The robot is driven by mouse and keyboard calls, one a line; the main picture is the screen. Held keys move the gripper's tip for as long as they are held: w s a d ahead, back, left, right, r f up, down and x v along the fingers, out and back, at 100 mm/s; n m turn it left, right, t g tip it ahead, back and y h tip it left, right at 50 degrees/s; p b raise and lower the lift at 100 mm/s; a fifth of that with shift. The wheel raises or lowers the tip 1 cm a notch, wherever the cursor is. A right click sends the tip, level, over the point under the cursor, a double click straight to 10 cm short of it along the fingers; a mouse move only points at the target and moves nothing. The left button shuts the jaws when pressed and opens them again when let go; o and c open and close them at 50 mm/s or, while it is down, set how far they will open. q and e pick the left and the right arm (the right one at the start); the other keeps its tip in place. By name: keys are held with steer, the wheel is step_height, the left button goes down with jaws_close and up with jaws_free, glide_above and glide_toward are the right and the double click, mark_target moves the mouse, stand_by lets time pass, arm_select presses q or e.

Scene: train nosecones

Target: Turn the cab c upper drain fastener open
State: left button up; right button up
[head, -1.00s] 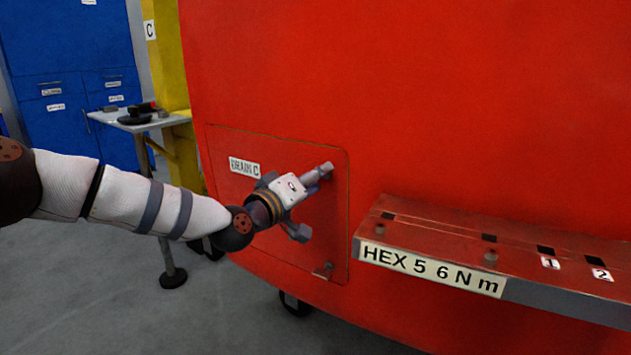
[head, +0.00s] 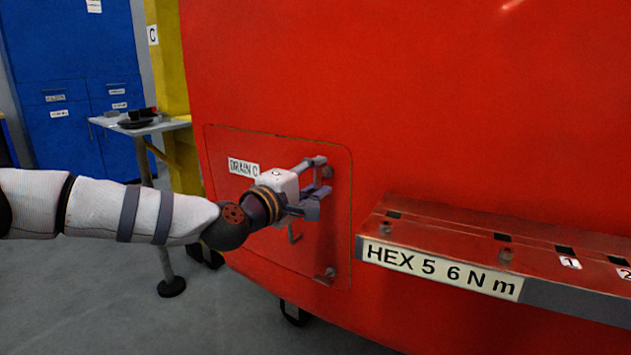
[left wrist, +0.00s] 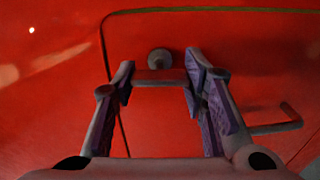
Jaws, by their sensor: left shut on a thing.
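The drain C panel (head: 240,225) is set in the red cab wall and appears closed. Its upper fastener (head: 327,171) is at the panel's upper right corner. In the left wrist view the fastener's round knob (left wrist: 160,59) and a short crossbar (left wrist: 160,77) show at the fingertips. My left gripper (head: 320,180) reaches in from the left and is shut on the upper fastener, one finger on each side of the crossbar. The fingers partly hide it in the head view. The lower fastener (head: 326,273) is at the lower right corner. My right gripper is not in view.
A bent handle (head: 295,234) sticks out of the panel just below my gripper; it shows in the left wrist view (left wrist: 285,121). A small table (head: 140,122) stands behind at left.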

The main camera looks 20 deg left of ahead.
arm_select(q)
steer(key=shift+d, duration=0.1)
stand_by(0.3)
steer(key=o, duration=1.2)
steer(key=v, duration=1.2)
